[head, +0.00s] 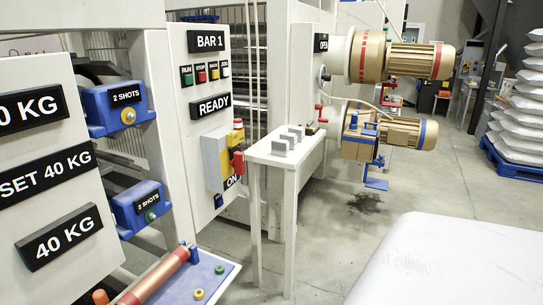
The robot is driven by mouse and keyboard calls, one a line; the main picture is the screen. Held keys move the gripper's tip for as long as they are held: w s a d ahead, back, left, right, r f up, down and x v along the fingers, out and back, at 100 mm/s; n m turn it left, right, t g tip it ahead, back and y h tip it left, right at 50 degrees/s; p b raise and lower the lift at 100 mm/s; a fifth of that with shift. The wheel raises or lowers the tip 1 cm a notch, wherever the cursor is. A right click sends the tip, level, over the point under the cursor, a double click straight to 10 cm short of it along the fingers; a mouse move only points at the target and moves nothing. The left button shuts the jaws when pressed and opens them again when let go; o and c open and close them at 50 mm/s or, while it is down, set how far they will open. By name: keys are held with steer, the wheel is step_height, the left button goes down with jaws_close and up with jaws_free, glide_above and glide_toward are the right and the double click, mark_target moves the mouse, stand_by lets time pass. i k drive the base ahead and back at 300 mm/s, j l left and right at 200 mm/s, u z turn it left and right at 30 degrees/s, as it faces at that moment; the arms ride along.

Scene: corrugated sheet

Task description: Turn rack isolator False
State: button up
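A grey and yellow switch box with red parts (215,158) is mounted low on a white upright panel (187,110), left of centre. A red handle (238,163) sticks out at its right side. A black label reading "ON" (231,181) is just below. This looks like the isolator, but no label names it as the rack isolator. The handle's exact angle is too small to tell. My gripper is not in view.
A narrow white table (283,160) with grey blocks stands just right of the switch box. Large motors (393,55) are behind it. Weight panels (45,170) and blue "2 SHOTS" boxes (118,105) are at left. A large white surface (460,265) fills the lower right. Open floor (440,175) lies beyond.

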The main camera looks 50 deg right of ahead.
mark_target(236, 157)
steer(key=z, duration=1.3)
steer(key=i+l, duration=0.45)
steer(key=l, duration=0.15)
steer(key=i+l, duration=0.5)
steer(key=l+z, duration=0.05)
steer(key=l, duration=0.05)
